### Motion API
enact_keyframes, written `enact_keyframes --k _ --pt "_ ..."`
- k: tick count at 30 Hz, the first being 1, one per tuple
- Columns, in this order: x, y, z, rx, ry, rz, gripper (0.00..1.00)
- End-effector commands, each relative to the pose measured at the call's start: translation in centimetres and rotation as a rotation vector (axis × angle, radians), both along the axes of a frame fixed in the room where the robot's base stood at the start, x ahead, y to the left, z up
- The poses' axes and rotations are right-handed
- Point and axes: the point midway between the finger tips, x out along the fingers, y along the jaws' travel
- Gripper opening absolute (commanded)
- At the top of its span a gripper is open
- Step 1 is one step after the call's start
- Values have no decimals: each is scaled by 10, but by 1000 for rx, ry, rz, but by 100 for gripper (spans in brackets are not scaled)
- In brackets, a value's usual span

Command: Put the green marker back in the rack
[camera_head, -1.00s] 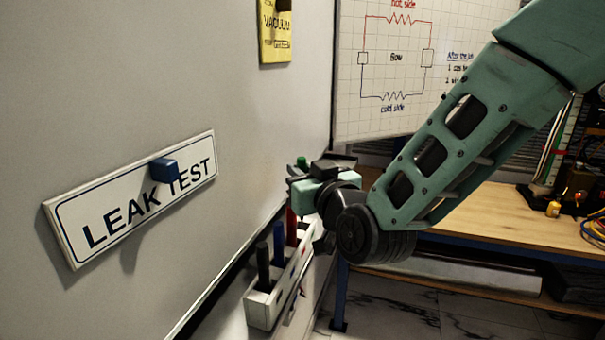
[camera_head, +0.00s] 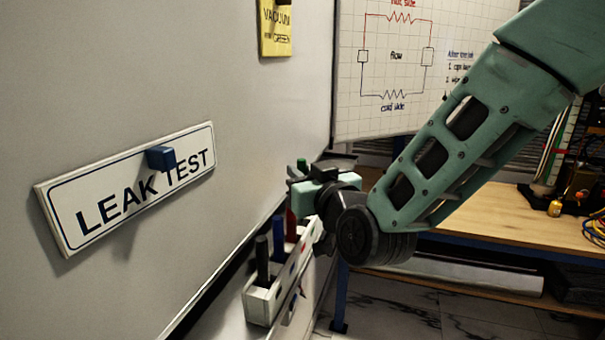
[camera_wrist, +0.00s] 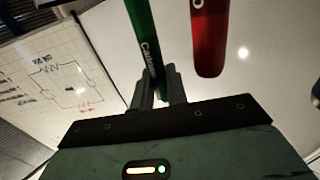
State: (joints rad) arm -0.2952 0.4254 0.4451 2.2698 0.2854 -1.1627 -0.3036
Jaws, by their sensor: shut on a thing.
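The green marker (camera_wrist: 143,40) is held between the fingers of my gripper (camera_wrist: 160,90) in the wrist view. In the head view, only its green end (camera_head: 302,164) shows above my gripper (camera_head: 298,184). The white rack (camera_head: 262,301) is on the wall board, below and to the left of my gripper. A black marker (camera_head: 262,258), a blue marker (camera_head: 278,231) and a red marker (camera_head: 291,226) stand upright in it. The red marker (camera_wrist: 208,40) is just right of the green one in the wrist view, apart from it. My gripper hides the far end of the rack and the green marker's lower end.
A LEAK TEST sign (camera_head: 130,190) with a blue magnet (camera_head: 160,157) is on the board at left. A yellow note (camera_head: 276,28) hangs above. A wooden bench (camera_head: 480,225) and a gridded whiteboard (camera_head: 400,60) are behind my arm.

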Motion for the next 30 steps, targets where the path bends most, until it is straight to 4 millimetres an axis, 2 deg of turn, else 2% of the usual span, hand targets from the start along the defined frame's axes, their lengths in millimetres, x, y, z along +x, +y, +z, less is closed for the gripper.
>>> enact_keyframes --k 30 --pt "0 0 -28 0 0 0 0"
